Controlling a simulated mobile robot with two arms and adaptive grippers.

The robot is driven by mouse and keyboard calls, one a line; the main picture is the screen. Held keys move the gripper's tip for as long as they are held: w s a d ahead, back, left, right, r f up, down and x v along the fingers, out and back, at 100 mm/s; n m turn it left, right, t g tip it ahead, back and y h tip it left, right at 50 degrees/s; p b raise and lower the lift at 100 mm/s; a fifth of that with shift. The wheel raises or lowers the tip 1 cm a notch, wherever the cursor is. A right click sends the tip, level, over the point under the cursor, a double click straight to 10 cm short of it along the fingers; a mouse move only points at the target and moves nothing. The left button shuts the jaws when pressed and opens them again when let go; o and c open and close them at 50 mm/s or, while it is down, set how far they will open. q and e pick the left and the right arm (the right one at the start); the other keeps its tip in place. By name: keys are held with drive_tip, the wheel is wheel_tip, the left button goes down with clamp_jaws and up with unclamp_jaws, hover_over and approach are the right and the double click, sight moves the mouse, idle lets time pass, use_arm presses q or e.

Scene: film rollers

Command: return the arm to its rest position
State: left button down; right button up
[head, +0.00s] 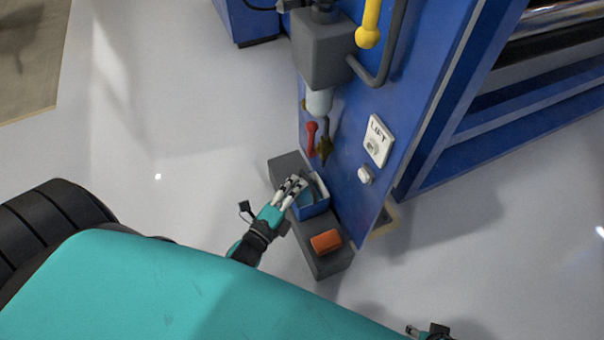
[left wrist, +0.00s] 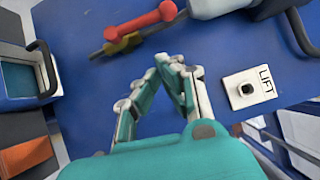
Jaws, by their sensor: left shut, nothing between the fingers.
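My left gripper (head: 298,182) is shut and empty. In the head view it overlaps a small blue bin (head: 312,209) beside the blue machine. In the left wrist view its fingertips (left wrist: 170,60) are together in front of the machine's blue panel (left wrist: 95,85), with nothing between them. The blue bin (left wrist: 42,100) is off to the left there, apart from the fingers.
The bin and an orange block (head: 326,241) sit on a grey ledge (head: 329,265). The machine's panel (head: 345,150) carries a LIFT plate (head: 379,140), a red handle (head: 311,138), a grey box (head: 322,48) and a yellow handle (head: 369,28).

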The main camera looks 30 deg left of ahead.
use_arm(q)
drive_tip(key=shift+s, duration=0.15)
use_arm(e)
drive_tip(key=shift+s+f, duration=0.1)
drive_tip(key=shift+f, duration=0.1)
drive_tip(key=shift+d+r, duration=0.1)
